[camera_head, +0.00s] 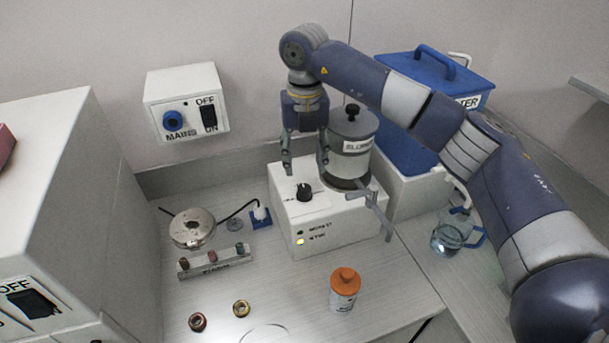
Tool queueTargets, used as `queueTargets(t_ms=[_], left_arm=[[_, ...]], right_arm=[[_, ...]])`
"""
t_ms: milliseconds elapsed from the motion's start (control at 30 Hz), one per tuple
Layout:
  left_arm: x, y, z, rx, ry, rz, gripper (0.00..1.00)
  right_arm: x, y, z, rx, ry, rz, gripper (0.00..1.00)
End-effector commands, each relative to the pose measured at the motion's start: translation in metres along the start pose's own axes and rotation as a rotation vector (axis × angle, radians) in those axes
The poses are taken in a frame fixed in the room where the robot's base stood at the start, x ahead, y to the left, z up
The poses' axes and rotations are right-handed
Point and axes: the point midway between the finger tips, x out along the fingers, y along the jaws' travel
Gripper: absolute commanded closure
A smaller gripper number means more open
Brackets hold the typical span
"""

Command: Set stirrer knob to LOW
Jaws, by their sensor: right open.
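The stirrer is a white box (318,226) on the bench, with a black knob (304,192) on its left top and small print beside it that I cannot read. I cannot tell which setting the knob points to. A grey lidded slurry pot (350,160) stands on the right of the box. On its front face are a green lamp and a lower lamp that glows yellowish. My right gripper (305,168) points down above the knob, fingers spread with nothing between them, apart from the knob. My left gripper is not in view.
A blue-lidded white container (430,110) stands behind at right, a glass jug (450,234) below it. An orange-capped bottle (343,290) is in front. A round metal piece (193,228) and a small rack (214,262) lie left. A mains switch box (187,102) is on the wall.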

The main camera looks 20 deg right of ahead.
Motion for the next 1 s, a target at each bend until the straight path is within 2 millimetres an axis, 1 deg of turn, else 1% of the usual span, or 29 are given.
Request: queueTargets(t_ms=[33,100,233,367,767,867,967,1000], left_arm=[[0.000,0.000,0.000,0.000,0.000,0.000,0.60],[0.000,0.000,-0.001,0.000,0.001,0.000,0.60],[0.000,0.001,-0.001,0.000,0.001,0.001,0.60],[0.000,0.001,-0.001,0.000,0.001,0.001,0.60],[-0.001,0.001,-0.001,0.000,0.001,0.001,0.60],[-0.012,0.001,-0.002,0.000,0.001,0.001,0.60],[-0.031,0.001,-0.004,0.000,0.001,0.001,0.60],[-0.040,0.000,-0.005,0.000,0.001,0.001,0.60]], right_arm=[[-0.010,0.000,0.001,0.000,-0.003,0.000,0.53],[-0.020,0.000,0.001,0.000,-0.003,0.000,0.53],[-0.032,0.000,0.000,0.001,-0.001,0.000,0.53],[-0.036,0.000,0.000,0.001,0.000,0.000,0.53],[-0.037,0.000,0.000,0.001,0.000,0.000,0.53],[-0.049,0.000,0.000,0.001,-0.001,0.000,0.53],[-0.068,0.000,0.000,0.001,-0.001,0.000,0.53],[-0.077,0.000,0.000,0.001,-0.001,0.000,0.53]])
